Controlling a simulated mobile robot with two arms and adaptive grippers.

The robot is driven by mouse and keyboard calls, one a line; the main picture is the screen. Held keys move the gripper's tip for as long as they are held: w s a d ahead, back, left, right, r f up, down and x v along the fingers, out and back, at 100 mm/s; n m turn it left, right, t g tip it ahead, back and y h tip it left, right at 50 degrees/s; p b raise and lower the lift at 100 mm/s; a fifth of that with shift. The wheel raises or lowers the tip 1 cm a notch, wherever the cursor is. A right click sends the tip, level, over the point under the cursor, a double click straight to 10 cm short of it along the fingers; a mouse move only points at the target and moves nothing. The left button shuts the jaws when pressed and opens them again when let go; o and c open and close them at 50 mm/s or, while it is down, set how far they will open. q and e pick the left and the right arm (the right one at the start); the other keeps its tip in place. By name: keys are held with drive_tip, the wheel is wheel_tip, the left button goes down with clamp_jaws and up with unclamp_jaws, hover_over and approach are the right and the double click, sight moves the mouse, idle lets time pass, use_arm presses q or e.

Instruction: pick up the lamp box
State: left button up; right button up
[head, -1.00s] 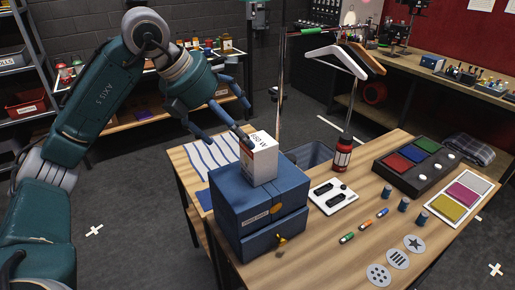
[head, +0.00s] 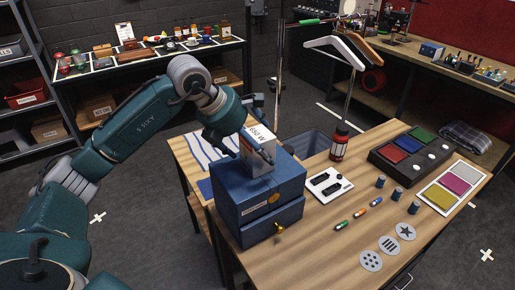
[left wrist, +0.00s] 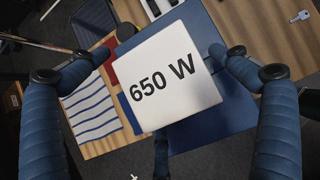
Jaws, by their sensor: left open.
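The lamp box (head: 257,150) is a white carton marked "650 W", standing on top of the blue drawer box (head: 247,194). In the left wrist view its white top (left wrist: 170,80) faces the camera, turned at an angle. My left gripper (head: 250,130) is at the lamp box, with its arm coming in from the left. In the left wrist view its blue fingers (left wrist: 155,75) are spread apart on both sides of the box, with gaps showing. A further finger shows at the lower edge. My right gripper is not in view.
On the table (head: 318,246) are a white switch plate (head: 326,187), a red bottle (head: 340,147), several small cylinders, round discs and colour trays (head: 404,146). A hanger stand (head: 347,80) rises behind. A striped cloth (head: 202,150) lies left of the drawer box.

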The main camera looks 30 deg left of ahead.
use_arm(q)
drive_tip(key=c, duration=1.8)
drive_tip(key=shift+r, duration=0.1)
